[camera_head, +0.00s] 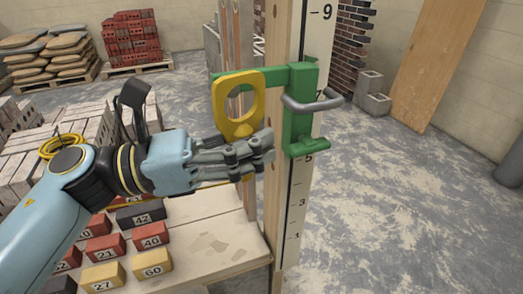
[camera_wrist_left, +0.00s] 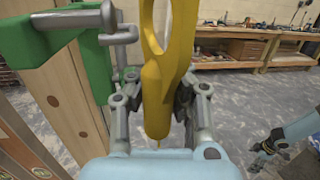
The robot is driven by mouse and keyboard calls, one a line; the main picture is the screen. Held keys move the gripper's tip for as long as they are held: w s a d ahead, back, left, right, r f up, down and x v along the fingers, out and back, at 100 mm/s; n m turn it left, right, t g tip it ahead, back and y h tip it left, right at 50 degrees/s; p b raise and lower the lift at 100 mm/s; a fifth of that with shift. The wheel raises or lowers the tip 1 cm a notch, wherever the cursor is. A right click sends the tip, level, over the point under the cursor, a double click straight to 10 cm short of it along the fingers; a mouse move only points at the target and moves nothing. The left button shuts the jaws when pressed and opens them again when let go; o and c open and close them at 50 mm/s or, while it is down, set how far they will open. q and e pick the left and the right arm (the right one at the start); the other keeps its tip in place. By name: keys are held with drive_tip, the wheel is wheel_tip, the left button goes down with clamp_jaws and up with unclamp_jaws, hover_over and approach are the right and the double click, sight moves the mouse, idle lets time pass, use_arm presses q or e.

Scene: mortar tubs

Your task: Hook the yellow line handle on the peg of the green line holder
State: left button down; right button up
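The yellow line handle (camera_head: 220,104) is a loop with a stem below, held upright; it also shows in the left wrist view (camera_wrist_left: 157,90). My left gripper (camera_head: 250,155) is shut on its stem, with a finger on either side in the left wrist view (camera_wrist_left: 158,95). The green line holder (camera_head: 300,125) is fixed to a wooden post and also shows in the left wrist view (camera_wrist_left: 97,70). Its grey peg (camera_head: 312,104) is bent and sits right of the loop, apart from it; it also shows in the left wrist view (camera_wrist_left: 120,36). My right gripper (camera_wrist_left: 265,153) is small and far off.
The wooden post (camera_head: 273,180) carries a numbered scale. A board with numbered red, yellow and dark blocks (camera_head: 152,263) lies below my left arm. Grey blocks with a yellow coil (camera_head: 62,143) stand at left.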

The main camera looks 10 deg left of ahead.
use_arm(q)
drive_tip(key=shift+w+a+f, duration=0.1)
drive_tip(key=shift+w+a, duration=0.55)
drive_tip(key=shift+w, duration=0.3)
drive_tip(key=shift+w+a, duration=0.6)
drive_tip(key=shift+w, duration=0.35)
drive_tip(key=shift+w+a+f+b, duration=0.2)
drive_tip(key=shift+f+b, duration=0.15)
drive_tip(key=shift+b, duration=0.35)
drive_tip(key=shift+w+a+f+b, duration=0.15)
drive_tip(key=shift+f+b, duration=0.15)
drive_tip(key=shift+b, duration=0.4)
drive_tip(key=c, duration=0.7)
unclamp_jaws()
drive_tip(key=shift+d, duration=0.1)
drive_tip(key=shift+o, duration=0.5)
drive_tip(key=o, duration=0.5)
